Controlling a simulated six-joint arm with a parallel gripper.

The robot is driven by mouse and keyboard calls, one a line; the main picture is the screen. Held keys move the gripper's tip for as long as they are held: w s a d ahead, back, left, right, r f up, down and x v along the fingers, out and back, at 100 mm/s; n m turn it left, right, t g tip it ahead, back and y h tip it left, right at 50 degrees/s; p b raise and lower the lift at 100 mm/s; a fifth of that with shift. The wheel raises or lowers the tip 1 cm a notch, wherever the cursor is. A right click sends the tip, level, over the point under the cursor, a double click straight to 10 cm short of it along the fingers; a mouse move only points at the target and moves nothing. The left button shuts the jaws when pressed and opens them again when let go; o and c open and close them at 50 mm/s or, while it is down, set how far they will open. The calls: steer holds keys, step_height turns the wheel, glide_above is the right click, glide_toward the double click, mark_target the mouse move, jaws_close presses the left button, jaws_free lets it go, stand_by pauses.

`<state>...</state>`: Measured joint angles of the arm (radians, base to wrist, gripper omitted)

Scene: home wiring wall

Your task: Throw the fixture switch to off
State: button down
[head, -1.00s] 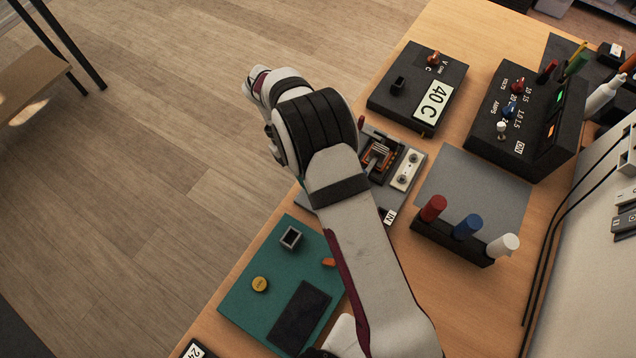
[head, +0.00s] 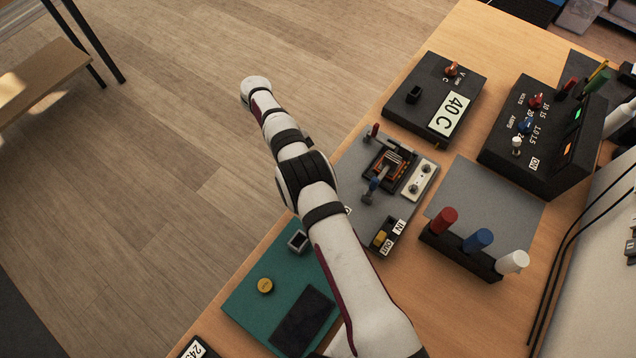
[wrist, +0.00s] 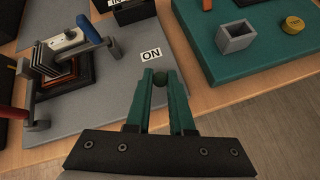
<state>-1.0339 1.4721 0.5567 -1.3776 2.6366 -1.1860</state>
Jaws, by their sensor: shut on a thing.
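The fixture is a grey plate (head: 352,179) with a coil block (head: 390,167), a red-handled lever (head: 374,131) and a blue-handled lever (head: 371,187). In the wrist view the blue handle (wrist: 88,29) and red handle (wrist: 14,112) stand left of my gripper. My gripper (wrist: 160,82) has green fingers, closed around a small dark round knob (wrist: 161,77), apparently the fixture switch. The knob is just below the white ON label (wrist: 150,54), near the plate's edge. The rest of the switch is hidden by the fingers. In the head view my arm hides the gripper.
A teal board (head: 245,302) with a small square cup (head: 298,241) and yellow button (head: 265,286) lies close beside the plate. A black 40 C box (head: 425,90), a supply box (head: 540,135) and a peg block (head: 460,253) stand beyond. The floor side is free.

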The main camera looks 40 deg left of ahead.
steer(key=c, duration=0.8)
jaws_free()
steer(key=shift+r, duration=0.1)
steer(key=r, duration=0.4)
steer(key=shift+w+d+r, duration=0.15)
steer(key=shift+d+r, duration=0.15)
steer(key=shift+d, duration=0.05)
steer(key=w+d+r, duration=0.1)
steer(key=d+r, duration=0.1)
steer(key=d, duration=0.1)
steer(key=w+d+r, duration=0.1)
steer(key=d+r, duration=0.1)
steer(key=d, duration=0.2)
steer(key=w+d+r, duration=0.1)
steer(key=d+r, duration=0.1)
steer(key=d, duration=0.1)
steer(key=shift+w+d+r, duration=0.1)
steer(key=shift+w+d, duration=0.05)
steer(key=shift+w, duration=0.2)
